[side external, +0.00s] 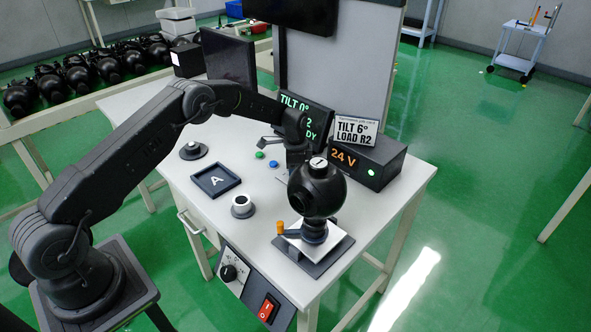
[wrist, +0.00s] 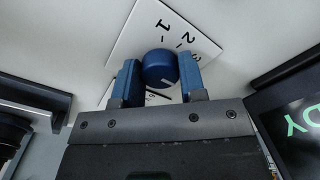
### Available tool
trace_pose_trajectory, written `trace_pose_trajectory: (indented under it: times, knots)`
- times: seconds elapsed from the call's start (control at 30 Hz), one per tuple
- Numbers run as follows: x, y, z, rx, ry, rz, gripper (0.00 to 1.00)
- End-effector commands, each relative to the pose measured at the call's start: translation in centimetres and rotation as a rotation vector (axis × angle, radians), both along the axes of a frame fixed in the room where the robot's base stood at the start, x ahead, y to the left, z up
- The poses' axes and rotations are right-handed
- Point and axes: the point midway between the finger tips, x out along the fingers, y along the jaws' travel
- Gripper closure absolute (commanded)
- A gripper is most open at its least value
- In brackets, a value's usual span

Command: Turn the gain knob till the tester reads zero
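The gain knob, as I take it, is a round blue knob (wrist: 160,68) with a white pointer line, on a white plate (wrist: 178,28) marked 1, 2 and a partly hidden figure. My gripper (wrist: 159,78) has one blue finger on each side of this knob. Almost no gap shows, but I cannot tell whether the fingers press on it. In the side view my gripper (side external: 298,152) is low over the table behind a black ball-shaped unit (side external: 316,187), which hides its fingertips. A black screen (side external: 306,115) shows green text: TILT 0°, the rest partly covered by my arm.
A card (side external: 357,130) reading TILT 6° LOAD R2 stands on a box showing 24 V (side external: 372,165). Green (side external: 259,154) and blue (side external: 273,163) buttons, a tray marked A (side external: 215,181) and a white-topped cylinder (side external: 242,206) are nearby. The front panel has a black dial (side external: 229,272) and red switch (side external: 267,307).

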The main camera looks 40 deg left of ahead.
Motion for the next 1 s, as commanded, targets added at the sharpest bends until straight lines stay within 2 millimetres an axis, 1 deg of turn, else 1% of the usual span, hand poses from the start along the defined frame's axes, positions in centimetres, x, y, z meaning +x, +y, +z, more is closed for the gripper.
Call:
trace_pose_trajectory:
  times: [0.03,0.2,0.37,0.57,0.77,1.0]
  knots:
    - [0.01,0.01,0.02,0.001,-0.001,0.000,0.69]
    - [0.01,0.01,0.03,0.001,-0.001,0.000,0.85]
    - [0.02,0.02,0.03,0.001,-0.001,0.006,0.86]
    - [0.03,0.01,0.04,0.000,0.000,0.065,0.86]
    - [0.04,-0.01,0.03,-0.001,0.001,0.195,0.86]
    - [0.04,-0.01,0.04,-0.002,0.000,0.390,0.86]
